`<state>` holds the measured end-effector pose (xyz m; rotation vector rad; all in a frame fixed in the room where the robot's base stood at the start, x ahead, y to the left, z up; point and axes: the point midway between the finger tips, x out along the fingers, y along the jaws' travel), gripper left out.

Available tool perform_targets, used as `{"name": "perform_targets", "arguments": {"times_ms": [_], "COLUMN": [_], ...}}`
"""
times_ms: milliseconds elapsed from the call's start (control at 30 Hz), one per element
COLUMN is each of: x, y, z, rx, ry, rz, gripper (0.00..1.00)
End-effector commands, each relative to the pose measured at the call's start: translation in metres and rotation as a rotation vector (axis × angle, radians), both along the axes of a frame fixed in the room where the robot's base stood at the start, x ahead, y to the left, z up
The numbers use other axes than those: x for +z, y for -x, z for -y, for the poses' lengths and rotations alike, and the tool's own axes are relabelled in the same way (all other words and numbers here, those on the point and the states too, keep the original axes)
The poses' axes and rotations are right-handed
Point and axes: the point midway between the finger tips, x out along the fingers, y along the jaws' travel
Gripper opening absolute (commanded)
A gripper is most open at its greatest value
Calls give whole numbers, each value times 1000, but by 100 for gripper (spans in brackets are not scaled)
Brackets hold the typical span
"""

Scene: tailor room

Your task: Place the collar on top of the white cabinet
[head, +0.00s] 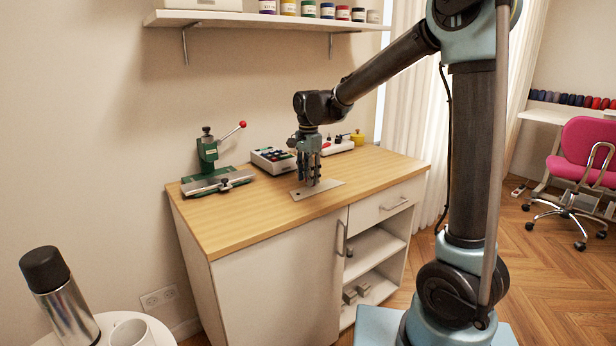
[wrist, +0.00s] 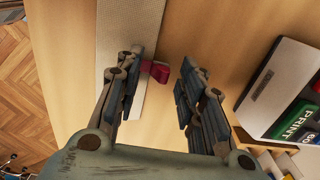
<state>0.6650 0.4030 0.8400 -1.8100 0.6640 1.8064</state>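The white cabinet (head: 275,285) has a wooden top and stands against the wall. My gripper (head: 312,183) points down just over a thin grey plate (head: 329,187) on that top. In the wrist view, my gripper (wrist: 162,68) is open, its fingers well apart. A small dark red piece (wrist: 159,71) shows between the fingers, close to the left one and by the edge of the grey plate. It may be the collar, but its shape is partly hidden. I cannot tell whether it touches the finger.
A green press (head: 208,160) with a red-knobbed lever stands left on the top. A labelled box (head: 272,160) stands behind my gripper. Small blocks lie on the cabinet's open shelves (head: 375,290). A wall shelf (head: 260,20) hangs above. The front left of the top is clear.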

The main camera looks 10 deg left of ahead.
Motion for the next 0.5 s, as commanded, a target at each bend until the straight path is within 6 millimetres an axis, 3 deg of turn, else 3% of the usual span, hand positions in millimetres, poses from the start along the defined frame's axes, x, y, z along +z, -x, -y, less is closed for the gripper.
{"name": "perform_targets", "arguments": {"times_ms": [267, 500], "x": [3, 33], "y": [0, 1], "z": [0, 0], "rx": [1, 1], "ry": [0, 0], "rz": [0, 0], "gripper": [36, 36]}}
